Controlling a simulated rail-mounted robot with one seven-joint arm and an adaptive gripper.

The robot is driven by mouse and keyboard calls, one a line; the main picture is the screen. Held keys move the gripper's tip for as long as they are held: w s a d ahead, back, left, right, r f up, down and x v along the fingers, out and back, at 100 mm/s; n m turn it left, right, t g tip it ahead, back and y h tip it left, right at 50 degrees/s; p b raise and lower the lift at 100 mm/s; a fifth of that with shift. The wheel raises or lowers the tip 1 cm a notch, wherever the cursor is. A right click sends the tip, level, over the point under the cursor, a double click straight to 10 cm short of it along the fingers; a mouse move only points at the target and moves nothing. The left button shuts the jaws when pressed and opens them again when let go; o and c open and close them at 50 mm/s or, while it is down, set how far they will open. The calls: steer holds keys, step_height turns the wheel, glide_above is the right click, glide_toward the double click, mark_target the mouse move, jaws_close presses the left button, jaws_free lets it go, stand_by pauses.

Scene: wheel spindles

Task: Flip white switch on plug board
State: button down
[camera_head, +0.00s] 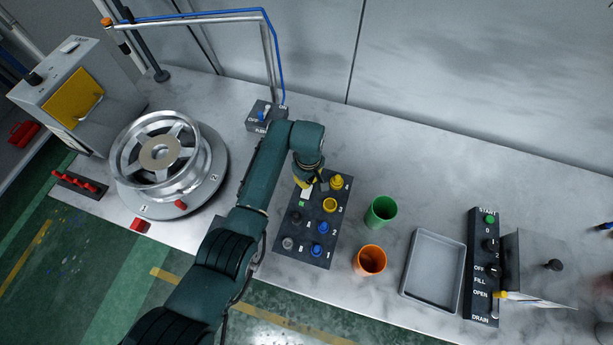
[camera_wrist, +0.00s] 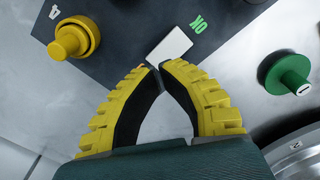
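The dark plug board (camera_head: 306,232) lies on the bench below my forearm's end, with numbered sockets on its right side. The white switch (camera_head: 306,193) is at its upper left, beside a green mark. In the wrist view the white switch (camera_wrist: 170,47) is a pale block beside a green "OK" label (camera_wrist: 198,23). My gripper (camera_wrist: 157,66) has yellow ribbed fingers bowed inward, with their tips together just at the switch's near corner. I cannot tell whether they touch it. Nothing shows between the fingers. In the head view my gripper (camera_head: 309,182) partly covers the board's top edge.
Yellow plugs (camera_head: 337,182) and blue plugs (camera_head: 319,250) stand up from the board. A green cup (camera_head: 381,211) and an orange cup (camera_head: 370,261) stand to its right, before a grey tray (camera_head: 433,268). A wheel (camera_head: 158,152) sits left. A green knob (camera_wrist: 289,75) shows in the wrist view.

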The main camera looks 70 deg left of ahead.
steer(key=shift+f+b, duration=1.25)
steer(key=shift+f, duration=0.6)
stand_by(0.8)
steer(key=shift+r, duration=0.15)
step_height(320, 180, up, 7)
steer(key=p, duration=0.7)
stand_by(0.3)
